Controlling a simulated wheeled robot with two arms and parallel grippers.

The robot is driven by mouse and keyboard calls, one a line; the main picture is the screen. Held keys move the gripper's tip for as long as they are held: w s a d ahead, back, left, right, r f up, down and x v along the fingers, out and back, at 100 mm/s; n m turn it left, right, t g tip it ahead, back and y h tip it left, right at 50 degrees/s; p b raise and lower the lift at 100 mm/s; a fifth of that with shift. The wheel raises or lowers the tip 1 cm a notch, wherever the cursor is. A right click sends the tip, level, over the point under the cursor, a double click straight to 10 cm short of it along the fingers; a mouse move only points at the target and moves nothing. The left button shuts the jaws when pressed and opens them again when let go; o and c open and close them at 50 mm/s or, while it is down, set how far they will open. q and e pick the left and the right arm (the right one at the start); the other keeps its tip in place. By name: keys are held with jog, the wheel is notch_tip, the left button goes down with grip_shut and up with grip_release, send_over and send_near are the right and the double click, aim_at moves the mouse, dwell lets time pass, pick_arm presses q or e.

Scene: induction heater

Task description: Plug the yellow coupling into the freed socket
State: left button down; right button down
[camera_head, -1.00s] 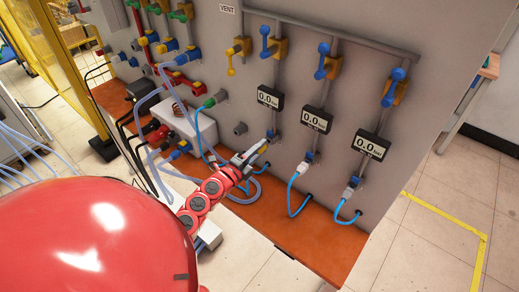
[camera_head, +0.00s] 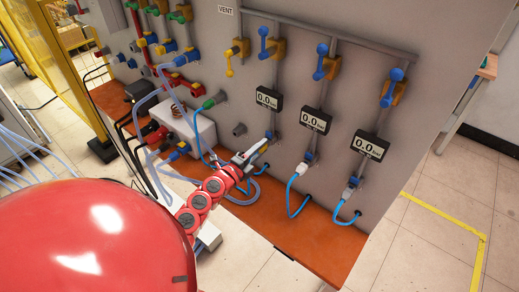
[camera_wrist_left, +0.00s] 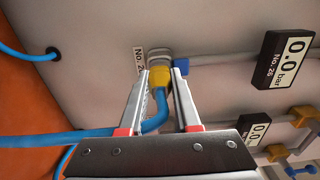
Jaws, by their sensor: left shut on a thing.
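The yellow coupling (camera_wrist_left: 159,77), on the end of a blue hose (camera_wrist_left: 155,117), is between the fingertips of my left gripper (camera_wrist_left: 162,84) in the left wrist view. The gripper is shut on it. The coupling points at a metal socket (camera_wrist_left: 158,54) on the grey panel and meets it in the picture; I cannot tell how deep it sits. In the head view my left gripper (camera_head: 257,150) is at the panel below the leftmost gauge (camera_head: 269,98), and the coupling is mostly hidden. My right gripper is not in view.
Two white-ended blue hoses (camera_head: 298,170) are plugged in to the right. A bare grey fitting (camera_head: 239,129) and a green-ended plug (camera_head: 214,100) are to the left. An orange ledge (camera_head: 310,236) runs below. A blue handle (camera_wrist_left: 181,62) is close beside the socket.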

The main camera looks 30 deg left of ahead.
pick_arm(q)
jog(key=shift+w, duration=0.1)
jog(key=c, duration=0.5)
grip_release()
jog(key=shift+c, duration=0.2)
jog(key=shift+s, duration=0.3)
jog(key=s+a+b, duration=0.1)
jog(key=s+b, duration=0.3)
jog(key=s, duration=1.2)
jog(key=shift+s+a, duration=0.15)
jog(key=shift+s, duration=0.2)
